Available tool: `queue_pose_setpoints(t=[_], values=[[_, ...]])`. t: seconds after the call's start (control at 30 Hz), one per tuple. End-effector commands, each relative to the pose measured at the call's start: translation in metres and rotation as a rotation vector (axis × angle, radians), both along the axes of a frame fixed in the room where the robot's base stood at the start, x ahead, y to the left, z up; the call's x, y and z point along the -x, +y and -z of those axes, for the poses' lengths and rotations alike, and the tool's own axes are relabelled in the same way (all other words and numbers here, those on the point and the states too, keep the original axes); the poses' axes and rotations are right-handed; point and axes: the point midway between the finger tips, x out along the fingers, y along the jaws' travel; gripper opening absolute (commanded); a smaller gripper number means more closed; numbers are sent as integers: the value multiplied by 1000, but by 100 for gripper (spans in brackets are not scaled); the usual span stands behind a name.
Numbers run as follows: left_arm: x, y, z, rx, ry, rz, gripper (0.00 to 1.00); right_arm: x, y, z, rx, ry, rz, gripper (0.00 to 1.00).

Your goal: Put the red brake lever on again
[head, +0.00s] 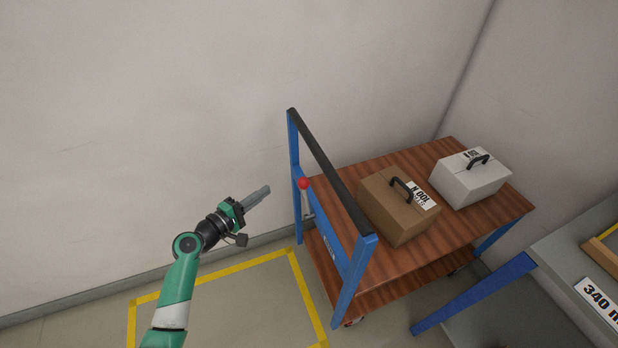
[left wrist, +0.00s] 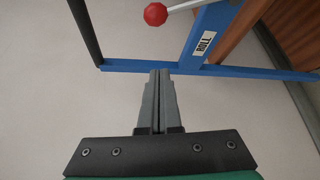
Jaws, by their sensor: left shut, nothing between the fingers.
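The red brake lever knob (head: 304,183) sits at the top of a light metal rod on the handle-end frame of the blue cart (head: 346,285). In the left wrist view the red knob (left wrist: 155,14) is at the top, with its rod running to the upper right. My left gripper (head: 267,189) is shut and empty, to the left of the knob and apart from it. Its closed fingers (left wrist: 160,74) point toward the blue frame in the left wrist view. My right gripper is not in view.
The cart's wooden top (head: 345,205) carries a brown case (head: 385,220) and a white case (head: 470,185). A black handle bar (head: 330,165) spans the blue posts. Yellow floor tape (head: 215,278) lies below my left arm. A grey table (head: 560,255) stands at the right.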

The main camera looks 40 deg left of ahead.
Motion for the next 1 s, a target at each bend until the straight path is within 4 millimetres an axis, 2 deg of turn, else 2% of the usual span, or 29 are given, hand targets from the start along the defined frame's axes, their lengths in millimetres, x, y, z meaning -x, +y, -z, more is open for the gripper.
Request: queue_pose_setpoints(t=[0.33, 0.47, 0.97, 1.0], values=[[0, 1, 3, 15, 1, -3, 0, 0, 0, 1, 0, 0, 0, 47], [-8, 1, 6, 13, 1, 0, 0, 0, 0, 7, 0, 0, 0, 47], [-101, 1, 19, 11, -1, 1, 0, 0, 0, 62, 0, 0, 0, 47], [-98, -6, 12, 11, 1, 1, 0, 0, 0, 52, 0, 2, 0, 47]])
